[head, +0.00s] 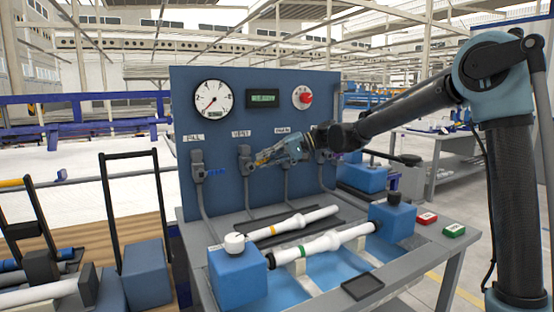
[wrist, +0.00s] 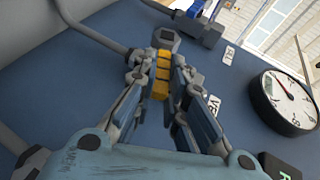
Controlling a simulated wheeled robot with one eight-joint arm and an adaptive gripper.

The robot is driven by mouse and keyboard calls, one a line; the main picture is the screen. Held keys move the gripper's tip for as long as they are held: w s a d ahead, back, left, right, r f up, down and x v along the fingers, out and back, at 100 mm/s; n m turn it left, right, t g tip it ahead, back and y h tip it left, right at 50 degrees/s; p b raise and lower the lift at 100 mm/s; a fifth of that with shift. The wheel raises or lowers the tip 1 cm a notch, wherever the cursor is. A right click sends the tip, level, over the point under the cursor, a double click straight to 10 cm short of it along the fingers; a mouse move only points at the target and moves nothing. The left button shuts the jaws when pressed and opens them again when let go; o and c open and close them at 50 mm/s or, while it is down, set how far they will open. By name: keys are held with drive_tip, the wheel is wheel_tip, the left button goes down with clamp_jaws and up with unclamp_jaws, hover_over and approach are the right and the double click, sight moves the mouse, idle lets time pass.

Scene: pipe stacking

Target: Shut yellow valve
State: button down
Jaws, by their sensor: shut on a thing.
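The yellow valve is mounted on the upright blue panel (head: 330,92), second from the left in a row of valves. Its grey body shows in the head view (head: 245,157) and in the wrist view (wrist: 166,38). Its segmented yellow handle (wrist: 161,76) sticks out from the body between my fingers. My gripper (head: 263,158) reaches in from the right and is shut on the handle, one finger on each side. In the head view the fingers largely cover the handle.
A valve with a blue handle (head: 217,171) is to the left. Above are a round gauge (head: 213,99), a small display (head: 262,98) and a red button (head: 305,98). White pipes (head: 320,243) lie between blue blocks (head: 238,275) on the table below.

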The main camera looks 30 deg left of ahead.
drive_tip(key=shift+d+f, duration=0.2)
drive_tip(key=shift+d, duration=0.05)
drive_tip(key=c, duration=1.7)
unclamp_jaws()
drive_tip(key=shift+o, duration=0.5)
drive_tip(key=shift+r, duration=0.1)
drive_tip(key=shift+a, duration=0.1)
drive_tip(key=v, duration=1.2)
drive_tip(key=shift+w, duration=0.1)
drive_tip(key=shift+c, duration=0.6)
